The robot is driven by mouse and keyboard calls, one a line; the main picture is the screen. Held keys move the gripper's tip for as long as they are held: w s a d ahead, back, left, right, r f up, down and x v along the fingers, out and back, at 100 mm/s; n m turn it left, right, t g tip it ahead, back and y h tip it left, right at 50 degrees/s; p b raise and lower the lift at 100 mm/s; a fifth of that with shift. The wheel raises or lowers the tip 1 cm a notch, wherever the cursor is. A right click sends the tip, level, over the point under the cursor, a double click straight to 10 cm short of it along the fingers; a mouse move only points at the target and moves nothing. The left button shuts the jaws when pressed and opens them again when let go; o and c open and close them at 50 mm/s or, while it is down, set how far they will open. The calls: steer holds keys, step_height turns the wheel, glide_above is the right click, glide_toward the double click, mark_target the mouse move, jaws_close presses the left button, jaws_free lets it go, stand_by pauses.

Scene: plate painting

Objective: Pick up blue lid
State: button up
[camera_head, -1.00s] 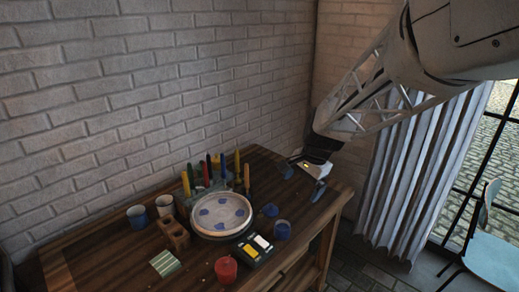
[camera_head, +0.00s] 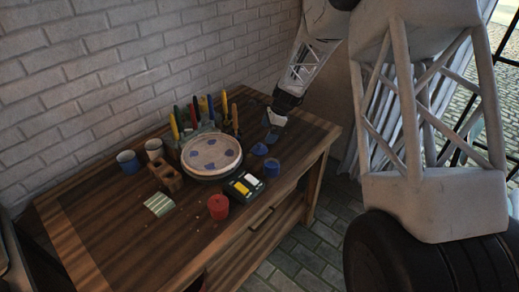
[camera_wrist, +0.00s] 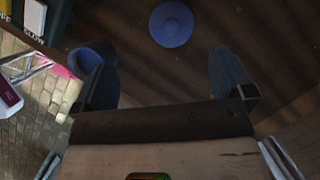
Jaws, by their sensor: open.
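The blue lid (camera_head: 259,149) lies on the wooden table, right of the round plate. My gripper (camera_head: 271,133) is just behind the lid in the head view, low over the table. In the wrist view my gripper (camera_wrist: 165,72) is open and empty, its fingers wide apart. The lid lies beyond the fingertips, roughly in line with the gap between them. A blue pot (camera_head: 271,168) stands just in front of the lid; it is partly hidden by the left finger in the wrist view (camera_wrist: 88,56).
The plate (camera_head: 211,153) with blue spots sits left of the lid. Upright coloured tools stand behind the plate. The table's right edge is close to the blue pot. The table behind the lid is clear.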

mark_target(260, 144)
steer(key=shift+w+a+f+m, duration=0.15)
steer(key=shift+w+f, duration=0.2)
steer(key=shift+f, duration=0.2)
steer(key=shift+w+f+m, duration=0.15)
steer(key=shift+w+f, duration=0.2)
steer(key=shift+f, duration=0.15)
steer(key=shift+x, duration=1.25)
steer(key=shift+a, duration=0.1)
steer(key=shift+x, duration=2.6)
steer(key=shift+w, duration=0.15)
steer(key=c, duration=0.9)
